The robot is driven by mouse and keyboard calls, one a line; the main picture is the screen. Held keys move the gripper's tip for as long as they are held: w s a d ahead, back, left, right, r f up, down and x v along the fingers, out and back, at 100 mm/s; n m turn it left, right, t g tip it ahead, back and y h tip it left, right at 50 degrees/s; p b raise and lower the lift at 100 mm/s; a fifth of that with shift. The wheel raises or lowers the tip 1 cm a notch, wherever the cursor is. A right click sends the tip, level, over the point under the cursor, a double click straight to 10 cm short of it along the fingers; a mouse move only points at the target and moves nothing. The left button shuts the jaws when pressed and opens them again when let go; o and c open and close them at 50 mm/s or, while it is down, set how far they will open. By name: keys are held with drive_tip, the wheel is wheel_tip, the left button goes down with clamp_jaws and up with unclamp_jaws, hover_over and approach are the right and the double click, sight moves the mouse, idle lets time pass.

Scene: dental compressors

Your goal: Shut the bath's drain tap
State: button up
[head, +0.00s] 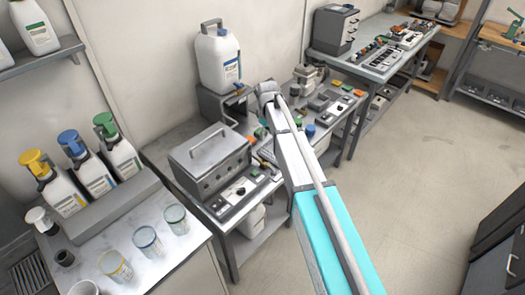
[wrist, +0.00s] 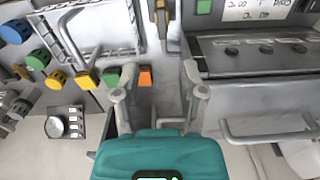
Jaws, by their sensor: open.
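The bath appears to be the grey metal box with a lid handle (head: 210,160) on the bench in the head view. In the wrist view, a grey metal housing (wrist: 245,92) with a dark-knobbed panel and an upside-down label fills the upper right. A small brass-coloured lever (wrist: 160,18), possibly the drain tap, shows at the top middle, beside the housing; its exact position is unclear. My gripper (wrist: 158,78) is open and empty, its fingers apart, with the lever beyond the fingertips. In the head view my arm hides most of the gripper.
Blue (wrist: 16,31), yellow, green and orange (wrist: 145,77) parts lie left of and between the fingers. Open floor (head: 420,150) lies right.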

sight(264, 157)
drive_tip(key=shift+w+a+r, duration=0.2)
drive_tip(key=shift+w+a, duration=0.2)
drive_tip(key=shift+a, duration=0.25)
drive_tip(key=shift+f, duration=0.15)
wheel_tip(264, 157, down, 14)
drive_tip(key=b, duration=1.3)
drive_tip(key=shift+r+b, duration=0.25)
drive_tip(key=shift+b, duration=0.1)
drive_tip(key=shift+c, duration=0.2)
clamp_jaws()
